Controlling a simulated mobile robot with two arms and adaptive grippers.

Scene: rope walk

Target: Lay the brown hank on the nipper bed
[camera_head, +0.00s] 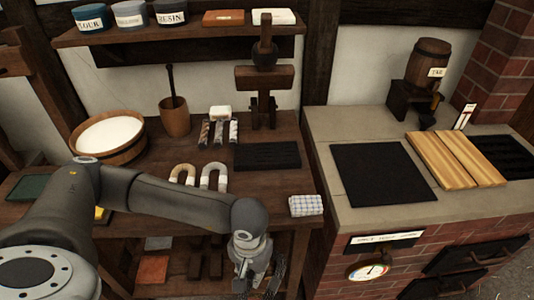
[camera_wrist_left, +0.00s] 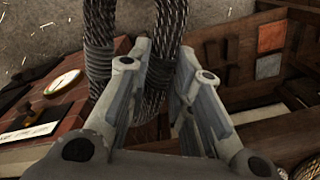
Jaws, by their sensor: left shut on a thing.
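My left gripper (camera_head: 259,280) hangs in front of the bench's front edge. In the left wrist view its fingers (camera_wrist_left: 160,62) are closed around one leg of a dark grey, speckled looped hank (camera_wrist_left: 101,62) with grey bindings. In the head view this hank is mostly hidden by the gripper. A tan-brown looped hank (camera_head: 182,174) lies on the bench beside a white-grey looped hank (camera_head: 213,176). Which part is the nipper bed is not certain; a wooden screw-like fixture (camera_head: 265,80) stands at the back of the bench, behind a black ribbed block (camera_head: 267,156). My right gripper is out of view.
A checked cloth (camera_head: 306,205) lies at the bench's front right corner. A wooden bowl (camera_head: 107,138) and mortar (camera_head: 174,115) stand at the back left. The brick stove (camera_head: 330,125) on the right carries a black plate (camera_head: 382,174), wooden boards (camera_head: 455,160) and a tar barrel (camera_head: 428,65).

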